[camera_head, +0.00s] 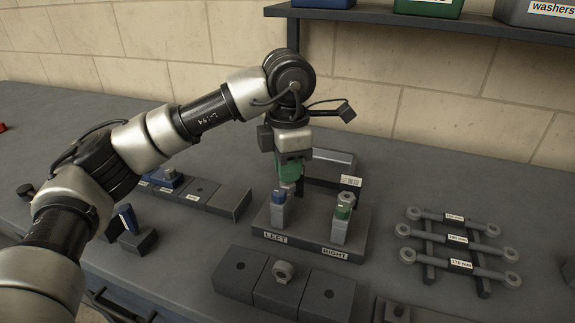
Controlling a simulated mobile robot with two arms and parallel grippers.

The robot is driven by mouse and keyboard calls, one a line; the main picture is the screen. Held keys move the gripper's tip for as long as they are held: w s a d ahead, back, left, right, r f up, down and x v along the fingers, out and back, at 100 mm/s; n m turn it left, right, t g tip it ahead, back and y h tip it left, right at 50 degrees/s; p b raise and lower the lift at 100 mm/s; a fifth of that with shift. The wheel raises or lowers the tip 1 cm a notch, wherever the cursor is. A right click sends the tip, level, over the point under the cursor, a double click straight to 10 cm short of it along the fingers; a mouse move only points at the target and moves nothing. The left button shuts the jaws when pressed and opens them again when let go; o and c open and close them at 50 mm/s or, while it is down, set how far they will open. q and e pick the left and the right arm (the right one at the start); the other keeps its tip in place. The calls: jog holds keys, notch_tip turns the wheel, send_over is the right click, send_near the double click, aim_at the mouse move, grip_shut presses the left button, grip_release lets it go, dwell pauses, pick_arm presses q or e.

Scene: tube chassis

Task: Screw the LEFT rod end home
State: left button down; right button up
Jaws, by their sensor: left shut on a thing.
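The stand (335,248) carries two upright grey posts above plates that read LEFT and RIGHT. The left post (277,216) has a blue collar (278,197) at its top. My left gripper (288,184) points down directly over this collar, shut on the left rod end; its jaws hide most of the rod end, so I cannot tell how deep it sits. A green part shows just above the jaws. The right post (340,230) has a green collar (343,212) with a grey rod end (346,197) on top. My right gripper is out of view.
Labelled rods (455,240) lie on a rack at right. Another block row (228,200) stands behind left. A shelf (440,24) with bins overhangs the back.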

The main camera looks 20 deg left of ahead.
pick_arm(q)
jog(key=c, duration=1.1)
grip_release()
jog(key=shift+o, duration=0.2)
jog(key=shift+r, duration=0.1)
notch_tip(320, 180, up, 8)
jog(key=p, duration=0.5)
